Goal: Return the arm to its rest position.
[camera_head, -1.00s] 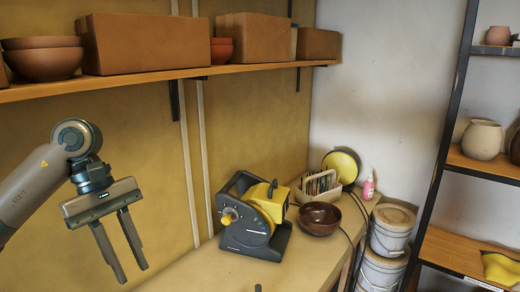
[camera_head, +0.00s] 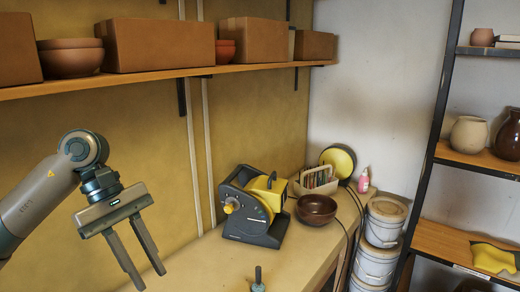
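My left arm comes in from the left edge and is raised in front of the yellow wall. My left gripper (camera_head: 146,278) hangs from it with the fingers pointing down. The two fingers are apart and nothing is between them. It is to the left of the yellow and dark grey machine (camera_head: 253,208) and clear of it.
The workbench (camera_head: 205,262) carries a brown bowl (camera_head: 316,209), a tool caddy (camera_head: 314,180) and a pink bottle (camera_head: 364,180). A wooden shelf (camera_head: 150,82) runs above. Lidded buckets (camera_head: 376,262) and a rack (camera_head: 440,120) stand at the right.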

